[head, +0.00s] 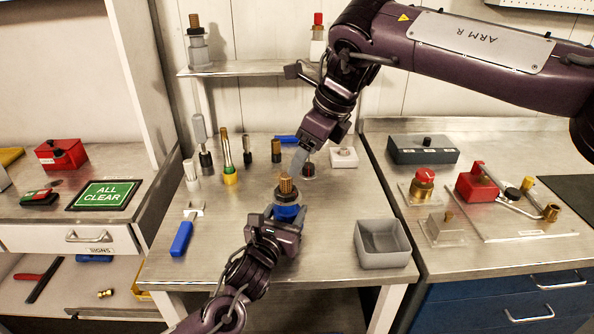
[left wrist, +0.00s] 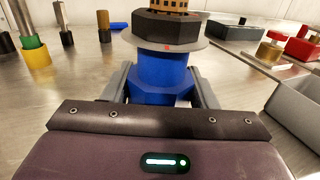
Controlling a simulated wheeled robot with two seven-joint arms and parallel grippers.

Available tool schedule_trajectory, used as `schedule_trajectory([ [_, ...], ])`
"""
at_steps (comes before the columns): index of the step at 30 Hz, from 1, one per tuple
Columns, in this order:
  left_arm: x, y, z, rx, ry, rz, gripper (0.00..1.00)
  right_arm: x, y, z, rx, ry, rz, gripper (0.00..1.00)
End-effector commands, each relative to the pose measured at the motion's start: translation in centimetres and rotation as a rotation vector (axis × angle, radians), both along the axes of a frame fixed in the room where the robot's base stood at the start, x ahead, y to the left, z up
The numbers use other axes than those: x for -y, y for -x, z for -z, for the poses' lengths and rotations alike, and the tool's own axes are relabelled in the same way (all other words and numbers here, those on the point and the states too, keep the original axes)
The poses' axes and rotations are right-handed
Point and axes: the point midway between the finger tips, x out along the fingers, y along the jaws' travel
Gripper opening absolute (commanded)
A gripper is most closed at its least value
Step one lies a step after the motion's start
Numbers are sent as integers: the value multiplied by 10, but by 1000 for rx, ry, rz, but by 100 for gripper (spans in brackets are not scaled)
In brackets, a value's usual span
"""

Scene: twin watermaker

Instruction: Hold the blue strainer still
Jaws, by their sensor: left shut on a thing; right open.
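The blue strainer (head: 287,212) stands upright near the middle of the metal table, with a dark collar and a brass-coloured ribbed top (head: 286,187). In the left wrist view its blue body (left wrist: 162,78) sits between both fingers, under a grey flange and a black hex collar (left wrist: 168,27). My left gripper (head: 284,222) is shut on the blue body from the front. My right gripper (head: 302,157) is open, above and just behind the strainer's top. Its fingers point down, and part of them is hard to make out.
A grey open bin (head: 383,243) stands to the right on the table. A blue-handled tool (head: 183,235) lies at the left. Several upright fittings, including a yellow-based one (head: 229,170), stand behind to the left.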

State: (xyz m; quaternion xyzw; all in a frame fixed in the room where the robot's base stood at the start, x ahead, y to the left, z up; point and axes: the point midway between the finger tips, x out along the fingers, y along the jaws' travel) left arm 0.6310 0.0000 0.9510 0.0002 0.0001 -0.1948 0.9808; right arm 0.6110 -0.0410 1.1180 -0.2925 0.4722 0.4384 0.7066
Motion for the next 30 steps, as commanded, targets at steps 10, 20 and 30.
schedule_trajectory([
  [10,0,0,0,0,0,1,18,10,4,-25,0,1,1,70],
  [20,0,0,0,0,0,1,72,9,4,-24,-1,1,1,70],
  [30,0,1,0,0,0,0,78,9,4,-24,0,1,0,70],
])
